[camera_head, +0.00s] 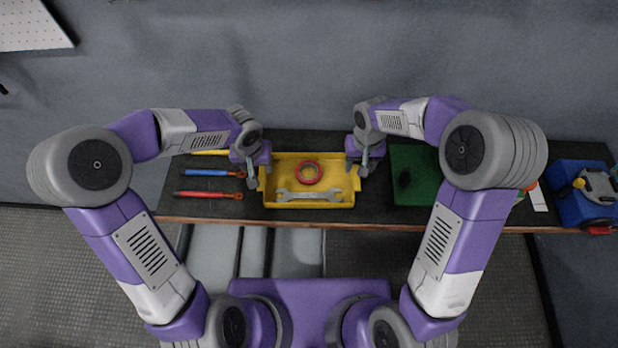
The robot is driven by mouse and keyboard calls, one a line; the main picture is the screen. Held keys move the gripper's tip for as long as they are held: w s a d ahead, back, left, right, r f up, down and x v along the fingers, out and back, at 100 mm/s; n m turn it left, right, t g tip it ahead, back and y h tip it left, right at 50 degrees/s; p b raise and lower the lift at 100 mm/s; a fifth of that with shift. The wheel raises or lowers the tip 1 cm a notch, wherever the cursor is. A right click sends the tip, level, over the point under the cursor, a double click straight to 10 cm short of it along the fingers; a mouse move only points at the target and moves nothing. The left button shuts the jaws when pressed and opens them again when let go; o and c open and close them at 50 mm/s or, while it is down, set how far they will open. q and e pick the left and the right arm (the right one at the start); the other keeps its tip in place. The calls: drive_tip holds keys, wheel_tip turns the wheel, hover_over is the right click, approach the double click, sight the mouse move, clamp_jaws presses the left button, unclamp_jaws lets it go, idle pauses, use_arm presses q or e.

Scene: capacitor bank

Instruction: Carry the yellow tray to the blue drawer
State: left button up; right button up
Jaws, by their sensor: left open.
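The yellow tray (309,204) lies on the dark workbench in front of me. It holds a red ring (308,172) and a grey wrench (309,195). My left gripper (254,184) is open at the tray's left side. My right gripper (365,170) is at the tray's right side; its fingers are too small and partly hidden to tell whether they are open or shut. I cannot tell whether either gripper touches the tray. A blue box-like object (585,207) is at the far right; I cannot tell whether it is the blue drawer.
On the dark workbench (280,222), a blue-handled tool (210,173) and a red-handled tool (206,194) lie left of the tray. A grey wall (300,60) stands behind the bench.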

sight(356, 177)
use_arm(q)
drive_tip(key=shift+w+f, duration=0.2)
drive_tip(key=shift+f, duration=1.05)
drive_tip(key=shift+w+f, duration=0.25)
drive_tip(key=shift+f, duration=1)
drive_tip(key=shift+w+f, duration=0.2)
drive_tip(key=shift+f, duration=1.05)
use_arm(e)
drive_tip(key=shift+f, duration=3.8)
use_arm(q)
drive_tip(key=shift+c, duration=0.4)
use_arm(e)
drive_tip(key=shift+c, duration=0.4)
use_arm(q)
clamp_jaws()
use_arm(e)
clamp_jaws()
